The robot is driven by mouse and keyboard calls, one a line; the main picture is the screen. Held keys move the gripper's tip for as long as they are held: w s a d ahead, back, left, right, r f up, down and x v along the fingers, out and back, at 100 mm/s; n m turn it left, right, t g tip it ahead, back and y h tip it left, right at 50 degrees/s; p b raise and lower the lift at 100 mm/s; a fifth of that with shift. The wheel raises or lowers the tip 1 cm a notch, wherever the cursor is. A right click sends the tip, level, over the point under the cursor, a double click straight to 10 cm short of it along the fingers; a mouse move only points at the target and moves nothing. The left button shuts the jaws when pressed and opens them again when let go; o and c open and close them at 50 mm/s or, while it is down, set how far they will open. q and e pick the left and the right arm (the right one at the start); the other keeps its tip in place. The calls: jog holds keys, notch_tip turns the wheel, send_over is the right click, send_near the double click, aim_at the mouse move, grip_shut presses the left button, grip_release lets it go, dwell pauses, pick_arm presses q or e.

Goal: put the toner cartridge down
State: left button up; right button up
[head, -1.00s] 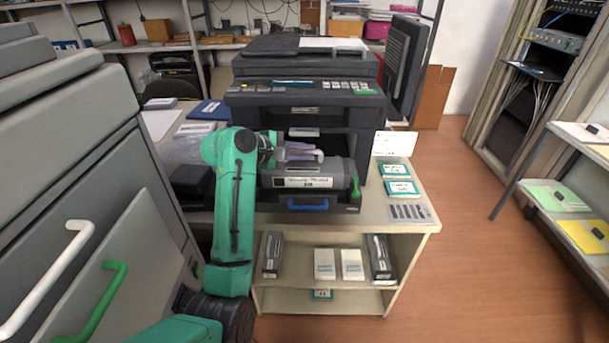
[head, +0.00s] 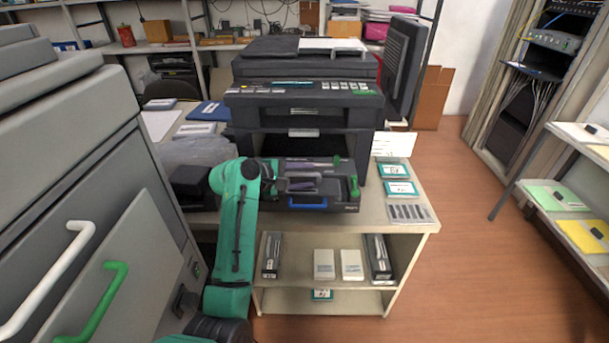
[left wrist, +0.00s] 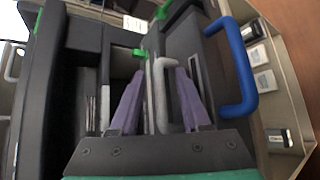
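The dark toner cartridge (head: 336,184) is low at the front of the printer, in the pulled-out tray with the blue handle (head: 308,204). I cannot tell whether it is fully seated. Its pale grey grip loop shows in the left wrist view (left wrist: 161,95). My left gripper (head: 311,174) is over the cartridge. Its two purple fingers stand apart, one on each side of the grip loop; in the left wrist view they also show spread (left wrist: 158,98). The cartridge's underside is hidden. My right gripper is out of view.
The black printer (head: 305,90) stands right behind the tray on a pale table (head: 415,222). Small green-and-white boxes (head: 401,188) lie to the right. A grey cabinet (head: 60,140) stands close on the left. The floor to the right is clear.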

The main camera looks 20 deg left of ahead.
pick_arm(q)
jog(key=v, duration=0.7)
jog(key=shift+s+b, duration=0.2)
jog(key=shift+b, duration=0.15)
jog(key=shift+a+r, duration=0.1)
jog(key=shift+r, duration=0.05)
